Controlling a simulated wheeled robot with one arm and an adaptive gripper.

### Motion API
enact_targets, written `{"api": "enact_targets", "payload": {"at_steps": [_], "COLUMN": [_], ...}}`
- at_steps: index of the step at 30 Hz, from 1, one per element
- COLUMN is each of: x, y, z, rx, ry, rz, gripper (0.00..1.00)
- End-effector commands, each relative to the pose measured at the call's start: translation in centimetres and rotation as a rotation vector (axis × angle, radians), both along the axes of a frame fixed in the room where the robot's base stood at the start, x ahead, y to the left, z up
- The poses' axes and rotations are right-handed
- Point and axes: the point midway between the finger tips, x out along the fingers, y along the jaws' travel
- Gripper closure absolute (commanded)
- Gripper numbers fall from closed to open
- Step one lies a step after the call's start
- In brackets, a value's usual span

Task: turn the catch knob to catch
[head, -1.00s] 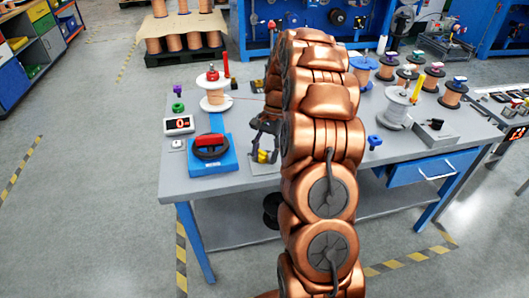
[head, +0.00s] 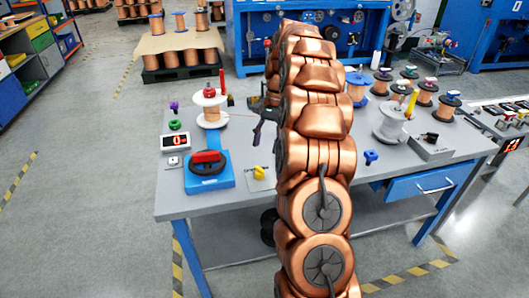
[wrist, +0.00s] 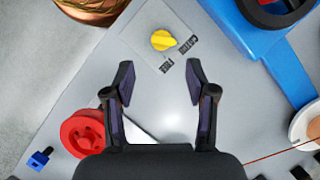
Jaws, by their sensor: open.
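The yellow catch knob (head: 259,173) sits on a light square plate (head: 262,186) on the grey workbench, right of the blue unit. In the wrist view the knob (wrist: 162,40) is fully uncovered; its narrow end points right, toward the longer of two dark labels. A shorter label (wrist: 166,64) lies below it; the lettering is too small to read surely. My gripper (wrist: 160,78) is open and empty, its fingertips apart from the knob, which lies beyond them. In the head view my gripper (head: 257,132) is above the bench behind the knob, partly hidden by my arm.
A blue unit (head: 210,181) with a black ring and red bar stands left of the knob. A copper spool (head: 209,112) stands behind it, with a wire running right. A red round part (wrist: 82,132) lies near my gripper in the wrist view.

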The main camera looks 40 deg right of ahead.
Motion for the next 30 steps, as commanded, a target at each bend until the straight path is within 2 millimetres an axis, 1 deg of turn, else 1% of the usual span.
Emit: {"api": "enact_targets", "payload": {"at_steps": [1,6,12,30], "x": [0.2,0.3,0.5,0.5], "y": [-0.3,-0.8,-1.1,-1.1], "z": [0.5,1.8,2.7,2.9], "rx": [-0.003,-0.001,-0.003,-0.001], "ry": [-0.003,-0.001,-0.004,-0.002], "rz": [-0.001,-0.001,-0.001,0.0], "gripper": [0.44,0.44,0.44,0.44]}}
